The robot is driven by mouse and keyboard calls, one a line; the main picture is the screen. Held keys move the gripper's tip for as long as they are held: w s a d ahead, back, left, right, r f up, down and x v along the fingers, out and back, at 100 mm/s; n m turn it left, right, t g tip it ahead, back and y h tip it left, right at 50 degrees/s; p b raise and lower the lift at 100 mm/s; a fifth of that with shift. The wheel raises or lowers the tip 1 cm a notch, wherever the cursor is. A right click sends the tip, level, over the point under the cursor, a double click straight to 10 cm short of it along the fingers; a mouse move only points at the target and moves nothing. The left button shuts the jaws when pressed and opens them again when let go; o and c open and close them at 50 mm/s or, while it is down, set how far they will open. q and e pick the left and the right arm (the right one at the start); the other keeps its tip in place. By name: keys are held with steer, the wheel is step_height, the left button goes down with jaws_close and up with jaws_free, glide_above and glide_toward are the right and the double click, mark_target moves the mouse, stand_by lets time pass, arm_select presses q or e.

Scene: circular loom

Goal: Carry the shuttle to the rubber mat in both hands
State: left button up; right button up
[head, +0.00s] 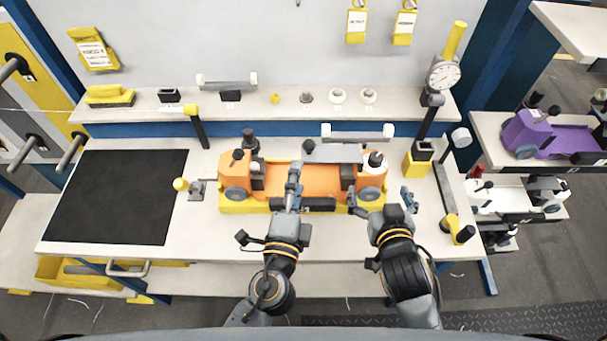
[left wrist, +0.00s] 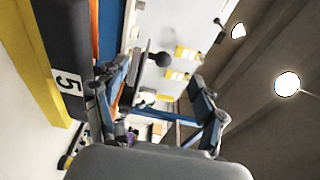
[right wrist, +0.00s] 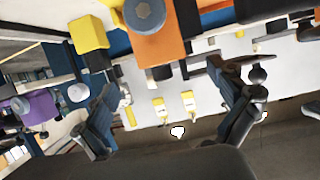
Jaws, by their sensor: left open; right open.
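The orange shuttle (head: 315,182) sits in a yellow cradle on the workbench, right of centre in the head view. It has grey wheels and dark fittings. The black rubber mat (head: 122,196) lies bare on the left of the bench. My left gripper (head: 294,185) is open at the shuttle's front middle; I cannot tell whether it touches. In the left wrist view its fingers (left wrist: 155,95) are spread beside a dark panel marked 5. My right gripper (head: 380,197) is open at the shuttle's right front. The shuttle's orange body also shows in the right wrist view (right wrist: 158,48).
A small clamp with a yellow knob (head: 181,184) stands between mat and shuttle. A dial gauge on a post (head: 443,74) and a yellow block (head: 415,165) stand to the right. A back shelf (head: 270,104) holds small parts. Purple (head: 535,137) and white shuttles sit on racks at right.

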mark_target(303, 149)
arm_select(q)
steer(key=w, duration=0.3)
steer(key=w+d, duration=0.1)
steer(key=w, duration=0.5)
steer(key=shift+w+d, duration=0.2)
steer(key=shift+d, duration=0.15)
arm_select(e)
steer(key=x, duration=0.9)
steer(key=shift+w+f, duration=0.1)
steer(key=shift+w, duration=0.1)
arm_select(q)
steer(key=c, duration=1.3)
arm_select(e)
steer(key=c, duration=1.3)
arm_select(q)
jaws_close()
arm_select(e)
steer(key=c, duration=0.6)
arm_select(q)
steer(key=shift+r, duration=0.1)
